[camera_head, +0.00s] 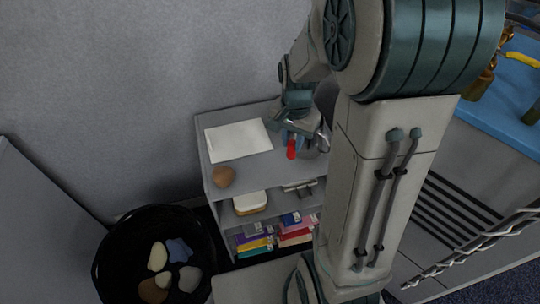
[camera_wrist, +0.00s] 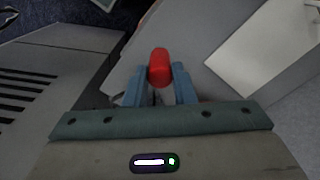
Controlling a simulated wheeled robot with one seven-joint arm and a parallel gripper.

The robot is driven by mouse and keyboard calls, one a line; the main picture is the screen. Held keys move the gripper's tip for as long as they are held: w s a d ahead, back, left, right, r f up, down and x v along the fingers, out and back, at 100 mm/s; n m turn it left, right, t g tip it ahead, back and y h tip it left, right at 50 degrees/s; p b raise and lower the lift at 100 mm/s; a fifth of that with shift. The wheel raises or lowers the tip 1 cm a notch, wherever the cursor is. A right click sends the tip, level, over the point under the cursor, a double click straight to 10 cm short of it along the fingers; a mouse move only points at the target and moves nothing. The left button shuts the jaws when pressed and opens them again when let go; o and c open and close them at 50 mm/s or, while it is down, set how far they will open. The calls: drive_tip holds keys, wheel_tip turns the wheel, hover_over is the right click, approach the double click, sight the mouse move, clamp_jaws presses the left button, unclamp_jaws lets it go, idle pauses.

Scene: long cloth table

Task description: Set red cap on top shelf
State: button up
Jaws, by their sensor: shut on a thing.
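The red cap (camera_wrist: 159,68) is held between the two blue fingers of my gripper (camera_wrist: 160,88) in the wrist view. In the head view the red cap (camera_head: 291,149) shows below my gripper (camera_head: 296,136), over the right part of the grey shelf unit's top (camera_head: 211,156). My gripper is shut on the cap. I cannot tell whether the cap touches the top surface. My arm hides part of the unit's right side.
Lower shelves hold a sandwich-like item (camera_head: 250,202) and colourful boxes (camera_head: 254,240). A black basket (camera_head: 122,246) with stone-like items stands left. A blue-topped table (camera_head: 505,100) is right.

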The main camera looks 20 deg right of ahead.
drive_tip(key=shift+w+a+f, duration=0.2)
drive_tip(key=shift+a+f, duration=0.65)
drive_tip(key=shift+f, duration=0.35)
drive_tip(key=shift+w+a+f, duration=0.15)
drive_tip(key=shift+a+f, duration=0.75)
drive_tip(key=shift+f, duration=0.35)
drive_tip(key=shift+w+a+f, duration=0.2)
drive_tip(key=shift+a+f, duration=0.65)
drive_tip(key=shift+f, duration=0.35)
drive_tip(key=shift+f+b, duration=0.1)
drive_tip(key=shift+b, duration=0.25)
drive_tip(key=shift+f, duration=0.15)
drive_tip(key=o, duration=1)
drive_tip(key=shift+c, duration=0.2)
wheel_tip(320, 180, up, 12)
drive_tip(key=p, duration=0.2)
drive_tip(key=s+r+n+t, duration=0.1)
drive_tip(key=s+r+n, duration=0.2)
drive_tip(key=s, duration=0.3)
drive_tip(key=s+r+n+t, duration=0.1)
drive_tip(key=s+r+n, duration=0.1)
drive_tip(key=s+n, duration=0.4)
drive_tip(key=shift+s+d+r, duration=0.2)
drive_tip(key=shift+s+r, duration=0.2)
drive_tip(key=shift+s, duration=0.1)
